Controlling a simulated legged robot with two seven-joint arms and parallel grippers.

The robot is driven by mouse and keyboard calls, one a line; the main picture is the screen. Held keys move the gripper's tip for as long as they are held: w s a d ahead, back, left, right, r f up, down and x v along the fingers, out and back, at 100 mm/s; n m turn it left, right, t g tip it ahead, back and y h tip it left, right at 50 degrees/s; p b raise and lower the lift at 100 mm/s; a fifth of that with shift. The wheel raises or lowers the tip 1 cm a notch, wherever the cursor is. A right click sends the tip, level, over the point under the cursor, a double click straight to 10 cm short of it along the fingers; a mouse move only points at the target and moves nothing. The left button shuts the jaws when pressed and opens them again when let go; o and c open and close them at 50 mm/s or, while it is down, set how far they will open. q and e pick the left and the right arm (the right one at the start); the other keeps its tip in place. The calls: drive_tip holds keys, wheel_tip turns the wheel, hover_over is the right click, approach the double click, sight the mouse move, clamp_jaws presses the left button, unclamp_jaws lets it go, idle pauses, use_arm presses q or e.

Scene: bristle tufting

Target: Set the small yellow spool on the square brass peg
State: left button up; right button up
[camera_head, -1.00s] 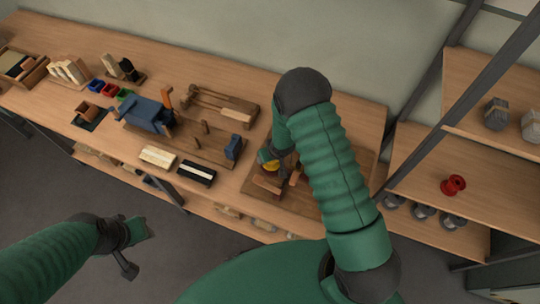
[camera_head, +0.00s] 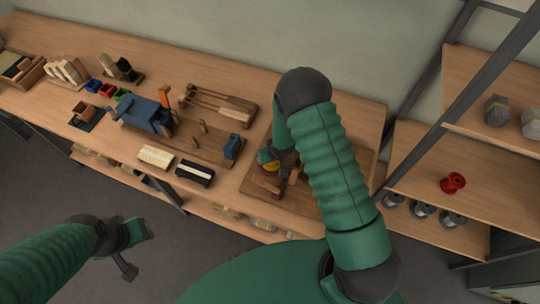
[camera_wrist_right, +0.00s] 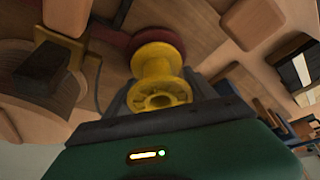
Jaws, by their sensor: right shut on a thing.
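The small yellow spool (camera_wrist_right: 158,76) is between the fingers of my right gripper (camera_wrist_right: 165,98), which is shut on it. In the head view the spool is a yellow spot (camera_head: 271,166) at my right gripper (camera_head: 268,158), over the brown board at the right of the bench. In the right wrist view a dark red round thing (camera_wrist_right: 168,42) lies just behind the spool; whether they touch is unclear. I cannot make out the square brass peg for certain; a brass-coloured piece (camera_wrist_right: 74,48) shows at the left. My left gripper (camera_head: 132,252) hangs empty away from the bench.
The brown board (camera_head: 247,186) carries wooden blocks, partly hidden by my right arm. A blue machine (camera_head: 148,115), a pale brush block (camera_head: 157,156) and a black one (camera_head: 195,173) are to its left. A red spool (camera_head: 453,183) sits on the right shelf.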

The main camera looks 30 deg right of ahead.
drive_tip(key=shift+f, duration=0.45)
idle(0.5)
drive_tip(key=o, duration=1.5)
drive_tip(key=v, duration=1.6)
drive_tip(key=shift+s+r, duration=0.2)
drive_tip(key=shift+r, duration=0.15)
